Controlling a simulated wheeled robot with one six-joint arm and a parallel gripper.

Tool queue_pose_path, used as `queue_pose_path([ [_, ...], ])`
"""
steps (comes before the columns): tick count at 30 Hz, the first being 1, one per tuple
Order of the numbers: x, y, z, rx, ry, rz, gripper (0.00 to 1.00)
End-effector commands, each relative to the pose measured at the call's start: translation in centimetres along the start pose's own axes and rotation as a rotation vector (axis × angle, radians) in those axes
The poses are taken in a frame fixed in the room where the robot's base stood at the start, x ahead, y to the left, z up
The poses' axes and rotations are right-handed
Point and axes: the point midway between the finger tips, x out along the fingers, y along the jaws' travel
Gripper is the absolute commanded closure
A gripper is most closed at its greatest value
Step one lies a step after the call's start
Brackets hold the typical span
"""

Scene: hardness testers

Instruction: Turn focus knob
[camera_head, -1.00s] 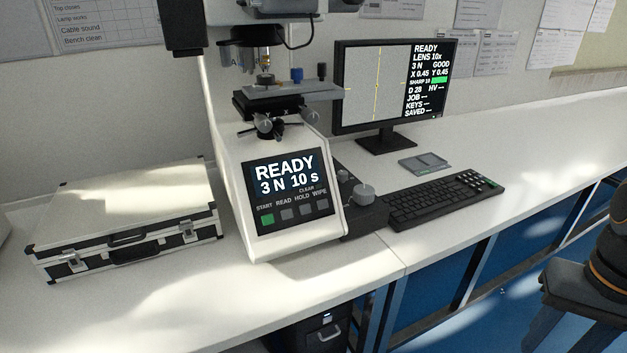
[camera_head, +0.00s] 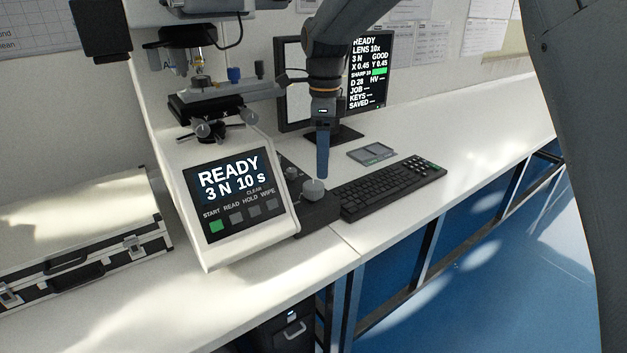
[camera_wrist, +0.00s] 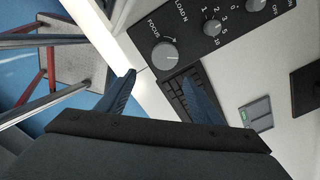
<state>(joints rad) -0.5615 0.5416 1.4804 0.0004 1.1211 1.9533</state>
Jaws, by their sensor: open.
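The focus knob (camera_head: 313,190) is a round grey knob on the dark control panel (camera_head: 290,172) at the right of the hardness tester (camera_head: 225,190). In the wrist view the knob (camera_wrist: 165,56) sits under the label FOCUS. My gripper (camera_head: 322,176) points down just above and behind the knob in the head view. In the wrist view its two blue fingers (camera_wrist: 160,92) are spread apart with nothing between them, and the knob lies beyond their tips. I cannot tell whether a finger touches the knob. The tester's screen reads READY, 3 N, 10 s.
A smaller load knob (camera_wrist: 212,27) is beside the focus knob. A keyboard (camera_head: 390,188) lies to the right, with a small grey plate (camera_head: 372,152) behind it. The monitor (camera_head: 368,75) stands behind my arm. A case (camera_head: 75,235) is at the left.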

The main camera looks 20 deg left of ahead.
Motion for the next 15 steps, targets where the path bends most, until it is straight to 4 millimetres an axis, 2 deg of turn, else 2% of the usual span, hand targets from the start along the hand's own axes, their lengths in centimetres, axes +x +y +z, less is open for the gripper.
queue_pose_path([
  [1,-0.2,-0.3,1.2,0.031,0.0,-0.001,0.4],
  [3,-0.3,-0.5,2.0,0.067,0.001,0.0,0.4],
  [7,0.1,-0.7,2.6,0.095,0.001,0.0,0.4],
  [15,4.1,-0.6,2.5,0.095,0.001,0.001,0.4],
])
